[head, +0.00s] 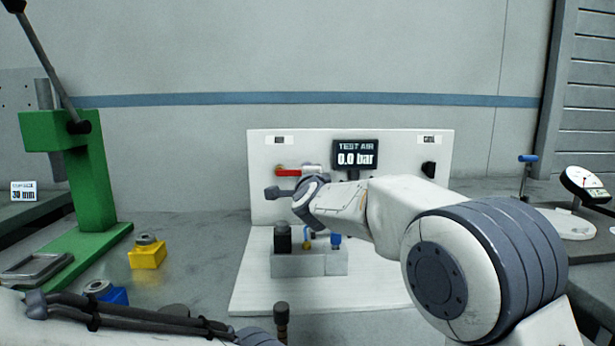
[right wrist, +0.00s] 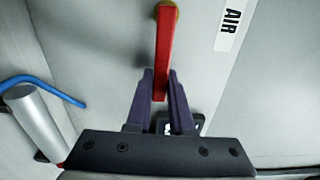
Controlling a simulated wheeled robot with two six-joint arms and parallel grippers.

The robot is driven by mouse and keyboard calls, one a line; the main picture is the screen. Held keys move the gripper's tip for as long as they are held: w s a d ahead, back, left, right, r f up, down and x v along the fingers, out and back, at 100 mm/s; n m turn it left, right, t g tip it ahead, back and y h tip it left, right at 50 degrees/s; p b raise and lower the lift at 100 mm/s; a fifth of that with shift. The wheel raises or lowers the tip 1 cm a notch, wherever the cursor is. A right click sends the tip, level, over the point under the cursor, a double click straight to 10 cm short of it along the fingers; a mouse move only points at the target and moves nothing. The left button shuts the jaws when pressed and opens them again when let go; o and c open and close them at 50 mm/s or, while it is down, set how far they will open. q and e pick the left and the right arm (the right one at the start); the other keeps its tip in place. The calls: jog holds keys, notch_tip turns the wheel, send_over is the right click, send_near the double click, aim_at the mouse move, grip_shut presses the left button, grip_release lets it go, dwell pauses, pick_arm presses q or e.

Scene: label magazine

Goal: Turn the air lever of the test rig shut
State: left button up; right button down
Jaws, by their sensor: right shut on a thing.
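The red air lever (head: 289,172) lies about level on the white panel of the test rig (head: 390,160), at its brass pivot. In the right wrist view the lever (right wrist: 163,50) runs from the brass pivot down between both fingers. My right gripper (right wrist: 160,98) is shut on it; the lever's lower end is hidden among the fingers. In the head view my right arm and hand cover part of the panel near the lever. The display (head: 355,155) reads TEST AIR 0.0 bar. My left forearm shows at the bottom left, but its gripper is not clearly visible.
A grey block with small fittings (head: 308,262) stands on the rig's white base (head: 255,300). A green press (head: 85,180) stands at the left, with a yellow block (head: 147,254) and a blue block (head: 113,296) near it. A dial gauge (head: 583,183) is at the right.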

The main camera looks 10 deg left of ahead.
jog(key=shift+f, duration=0.15)
jog(key=c, duration=0.8)
grip_release()
jog(key=s+d, duration=0.1)
jog(key=s, duration=0.9)
jog(key=shift+s+d+b, duration=0.2)
jog(key=shift+d+b, duration=0.15)
jog(key=shift+b, duration=0.1)
